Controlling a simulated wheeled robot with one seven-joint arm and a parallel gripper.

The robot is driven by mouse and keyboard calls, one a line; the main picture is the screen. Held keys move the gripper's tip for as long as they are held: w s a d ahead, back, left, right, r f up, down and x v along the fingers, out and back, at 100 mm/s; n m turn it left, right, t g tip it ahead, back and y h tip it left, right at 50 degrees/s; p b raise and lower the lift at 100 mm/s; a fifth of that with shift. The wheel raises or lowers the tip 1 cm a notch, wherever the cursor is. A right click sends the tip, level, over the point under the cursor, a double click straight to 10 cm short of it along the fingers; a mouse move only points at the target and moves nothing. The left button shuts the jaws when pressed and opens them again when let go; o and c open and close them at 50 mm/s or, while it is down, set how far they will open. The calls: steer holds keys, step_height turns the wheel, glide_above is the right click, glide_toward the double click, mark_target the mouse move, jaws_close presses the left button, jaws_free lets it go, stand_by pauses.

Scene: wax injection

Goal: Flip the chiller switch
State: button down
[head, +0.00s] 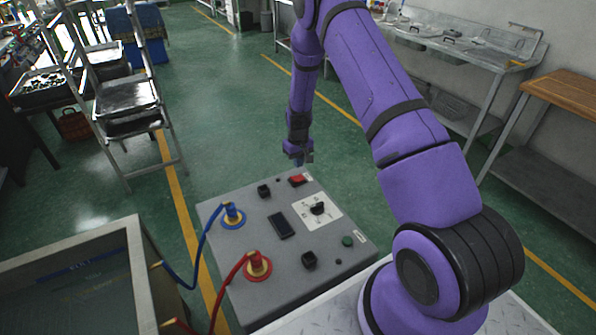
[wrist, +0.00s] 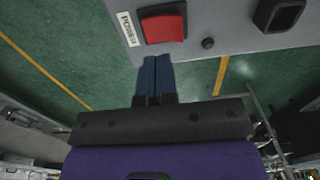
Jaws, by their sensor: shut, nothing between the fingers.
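The chiller (head: 240,272) is a grey box with a sloped control panel in the lower middle of the head view. Its red rocker switch (head: 297,180) sits near the panel's far edge. In the wrist view the red switch (wrist: 163,24) is at the top, beside a white label reading POWER (wrist: 129,29). My gripper (head: 299,161) is just beyond that far edge, near the red switch. In the wrist view its blue fingers (wrist: 157,62) are closed together and empty, pointing toward the switch. I cannot tell whether the fingertips touch the panel.
Blue (head: 199,250) and red (head: 235,272) hoses run left to an open tank (head: 140,262). A ladder stands at the left.

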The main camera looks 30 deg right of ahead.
step_height(320, 180, up, 9)
steer(key=d, duration=0.1)
steer(key=shift+d+f, duration=0.15)
steer(key=shift+d, duration=0.2)
stand_by(0.3)
